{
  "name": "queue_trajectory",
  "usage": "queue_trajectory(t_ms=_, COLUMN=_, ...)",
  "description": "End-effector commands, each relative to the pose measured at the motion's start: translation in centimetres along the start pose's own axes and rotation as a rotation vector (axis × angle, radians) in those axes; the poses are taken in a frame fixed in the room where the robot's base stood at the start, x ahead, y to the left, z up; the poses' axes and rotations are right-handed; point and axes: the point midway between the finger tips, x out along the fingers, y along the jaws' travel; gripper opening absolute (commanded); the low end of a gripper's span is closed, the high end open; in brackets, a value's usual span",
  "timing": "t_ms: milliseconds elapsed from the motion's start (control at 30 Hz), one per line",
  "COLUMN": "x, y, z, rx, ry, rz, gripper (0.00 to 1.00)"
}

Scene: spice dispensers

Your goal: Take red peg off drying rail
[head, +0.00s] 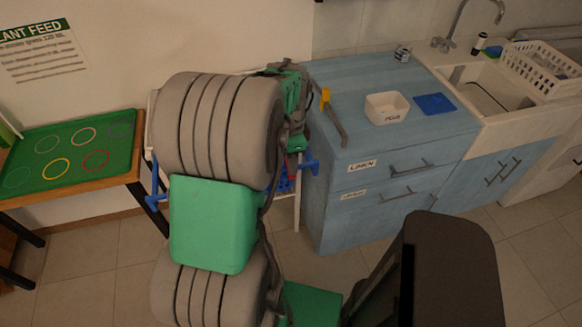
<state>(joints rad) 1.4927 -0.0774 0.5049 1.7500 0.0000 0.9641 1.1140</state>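My arm fills the middle of the head view and hides much of what stands behind it. A white frame with blue end pieces (310,164), perhaps the drying rail, shows in part on both sides of the arm. A small patch of red shows behind the arm's right edge, too covered to tell whether it is the red peg. The far end of my arm (290,92) is beside the blue cabinet's left edge. My gripper's fingers cannot be made out, nor whether they hold anything.
A blue cabinet (350,195) carries a white bowl (388,107), a blue mat (434,104), a small tin (402,53) and a yellow-topped grey bar (334,120) at its left. A sink with a white basket (542,68) is right. A green ringed board (72,150) lies left.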

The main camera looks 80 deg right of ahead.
Motion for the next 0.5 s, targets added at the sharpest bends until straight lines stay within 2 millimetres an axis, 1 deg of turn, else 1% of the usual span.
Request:
queue_trajectory(t_ms=33, x=0.0, y=0.0, z=0.0, rx=0.0, ry=0.0, rz=0.0, gripper=0.18)
queue_trajectory(t_ms=200, x=0.0, y=0.0, z=0.0, rx=0.0, ry=0.0, rz=0.0, gripper=0.04)
queue_trajectory(t_ms=233, x=0.0, y=0.0, z=0.0, rx=0.0, ry=0.0, rz=0.0, gripper=0.03)
queue_trajectory(t_ms=367, x=-0.3, y=0.0, z=0.0, rx=0.0, ry=0.0, rz=-0.001, gripper=0.03)
queue_trajectory(t_ms=500, x=-1.4, y=0.0, z=0.0, rx=0.0, ry=0.0, rz=-0.001, gripper=0.03)
